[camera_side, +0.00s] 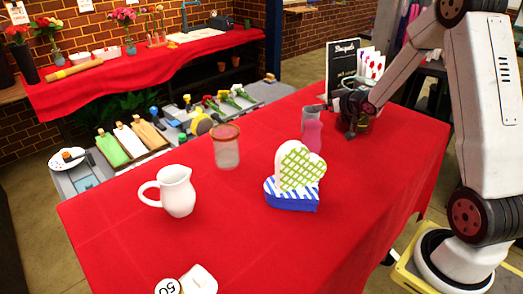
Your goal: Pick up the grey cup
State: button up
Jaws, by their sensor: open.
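A grey cup-like vessel (308,112) stands upright on the red-covered table, partly hidden by a pink vase (312,136) in front of it. My gripper (352,131) is open, low over the table to the right of the grey vessel and apart from it. Its dark jaws point down. A greyish round object (367,121) shows behind the jaws and is mostly hidden, so I cannot tell what it is.
A glass jar (227,150), a white pitcher (177,192) and a heart-shaped box (291,196) with its lid propped up stand to the left. A black sign (342,62) and flower cards (371,64) stand behind my gripper. The right front of the tablecloth (380,185) is clear.

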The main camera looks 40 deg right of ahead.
aim_at(311, 111)
jog(key=shift+w+d+f, duration=0.1)
jog(key=shift+w+f, duration=0.3)
jog(key=shift+f, duration=0.25)
jog(key=shift+w+d+f, duration=0.1)
jog(key=shift+w+f, duration=0.25)
jog(key=shift+f, duration=0.3)
jog(key=shift+w+d+f, duration=0.1)
jog(key=shift+w+f, duration=0.3)
jog(key=shift+f, duration=0.25)
jog(key=shift+x, duration=2.6)
jog(key=c, duration=1.1)
jog(key=shift+o, duration=0.2)
jog(key=shift+r, duration=0.15)
